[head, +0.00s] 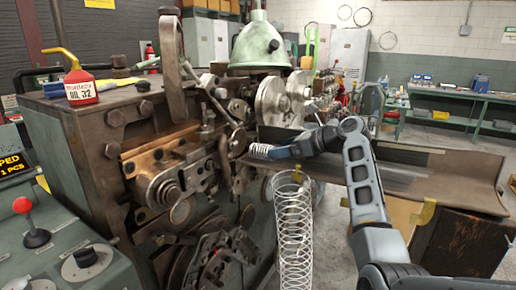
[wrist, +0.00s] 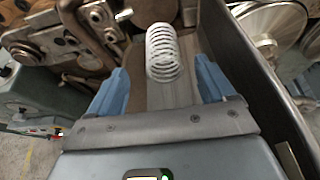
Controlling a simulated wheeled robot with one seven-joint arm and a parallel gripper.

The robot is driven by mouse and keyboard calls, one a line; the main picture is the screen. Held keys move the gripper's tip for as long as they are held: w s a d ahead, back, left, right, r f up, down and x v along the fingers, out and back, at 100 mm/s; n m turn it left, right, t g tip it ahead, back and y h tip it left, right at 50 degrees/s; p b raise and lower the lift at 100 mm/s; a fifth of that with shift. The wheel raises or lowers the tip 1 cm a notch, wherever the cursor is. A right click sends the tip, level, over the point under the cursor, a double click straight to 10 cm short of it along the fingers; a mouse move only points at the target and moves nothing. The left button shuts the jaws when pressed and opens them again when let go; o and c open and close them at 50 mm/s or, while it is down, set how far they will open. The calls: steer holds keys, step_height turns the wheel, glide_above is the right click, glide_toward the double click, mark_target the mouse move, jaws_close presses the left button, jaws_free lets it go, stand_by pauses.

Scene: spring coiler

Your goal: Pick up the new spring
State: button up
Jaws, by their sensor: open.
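The new spring is a short white coil (head: 260,150) near the front of the coiling machine. In the wrist view the spring (wrist: 162,50) lies over a brownish trough floor, just ahead of and between my two blue fingers. My gripper (head: 274,152) is open, with its fingers at the right end of the spring in the head view. In the wrist view my gripper (wrist: 160,78) has one finger on each side, with visible gaps to the coil.
The coiling machine (head: 165,160) stands close on the left, with a red oil can (head: 80,86) on top. A long metal trough (head: 440,170) runs right. A tall loose wire coil (head: 293,230) stands in front, below my gripper. A control panel (head: 65,265) is at lower left.

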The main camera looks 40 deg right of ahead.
mark_target(263, 150)
steer(key=shift+p+x, duration=0.55)
steer(key=shift+x, duration=3.3)
steer(key=shift+w+d+r, duration=0.1)
steer(key=shift+d, duration=0.05)
steer(key=shift+c, duration=0.5)
steer(key=c, duration=1)
steer(key=shift+o, duration=0.2)
steer(key=shift+r, duration=0.1)
